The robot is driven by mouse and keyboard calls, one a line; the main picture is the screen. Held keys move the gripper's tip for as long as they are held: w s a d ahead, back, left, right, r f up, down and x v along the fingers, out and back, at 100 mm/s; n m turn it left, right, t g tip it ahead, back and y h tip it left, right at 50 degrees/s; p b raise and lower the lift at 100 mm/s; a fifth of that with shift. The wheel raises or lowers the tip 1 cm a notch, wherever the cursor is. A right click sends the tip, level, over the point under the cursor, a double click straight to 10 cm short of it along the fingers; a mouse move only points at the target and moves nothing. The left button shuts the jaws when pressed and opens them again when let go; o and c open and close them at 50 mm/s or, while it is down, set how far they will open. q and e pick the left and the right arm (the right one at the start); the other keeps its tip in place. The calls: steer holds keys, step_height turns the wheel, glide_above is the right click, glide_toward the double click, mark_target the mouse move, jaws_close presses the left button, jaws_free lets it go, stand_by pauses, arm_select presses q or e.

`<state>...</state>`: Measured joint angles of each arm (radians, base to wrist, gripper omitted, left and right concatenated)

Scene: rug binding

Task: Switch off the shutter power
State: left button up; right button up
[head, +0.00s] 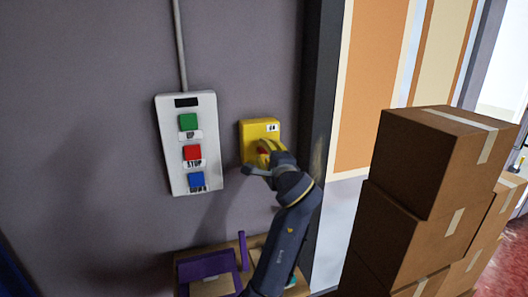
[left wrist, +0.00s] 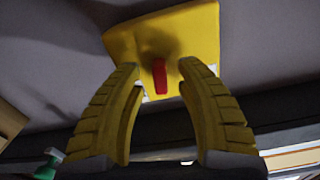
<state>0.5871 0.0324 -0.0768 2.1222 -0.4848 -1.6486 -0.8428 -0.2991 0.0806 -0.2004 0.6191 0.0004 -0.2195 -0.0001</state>
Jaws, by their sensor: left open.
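The yellow switch box (head: 245,130) is fixed to the grey wall, right of the white control panel. A small red switch handle (left wrist: 159,76) stands out from the box's face; in the head view the gripper partly covers it. My left gripper (head: 266,150) is at the front of the box. In the left wrist view, my left gripper's yellow fingers (left wrist: 158,78) are open, one on each side of the red handle. A gap shows between each fingertip and the handle. The label on the box (head: 272,127) is too small to read surely. My right gripper is not in view.
The white panel (head: 178,143) has green, red and blue buttons, with a conduit above it. A purple object (head: 208,266) lies on a brown surface below. Stacked cardboard boxes (head: 435,160) stand at the right. A dark post (head: 322,90) is just right of the yellow box.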

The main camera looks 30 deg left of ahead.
arm_select(q)
steer(key=v, duration=1)
steer(key=shift+s+d, duration=0.2)
steer(key=shift+o, duration=2.3)
steer(key=shift+a+r, duration=0.1)
steer(key=shift+r, duration=0.2)
steer(key=d+r+m+t, duration=0.1)
steer(key=d+r+m, duration=0.1)
steer(key=m, duration=0.1)
steer(key=shift+w+d+r+t, duration=0.15)
steer(key=shift+d+r+t, duration=0.2)
steer(key=shift+t, duration=0.05)
step_height(320, 180, down, 4)
steer(key=s+m+g, duration=0.2)
steer(key=s+m, duration=0.1)
steer(key=m, duration=1.2)
steer(key=x, duration=1.5)
steer(key=shift+w+a+r, duration=0.1)
steer(key=shift+w+r, duration=0.05)
steer(key=shift+w, duration=0.4)
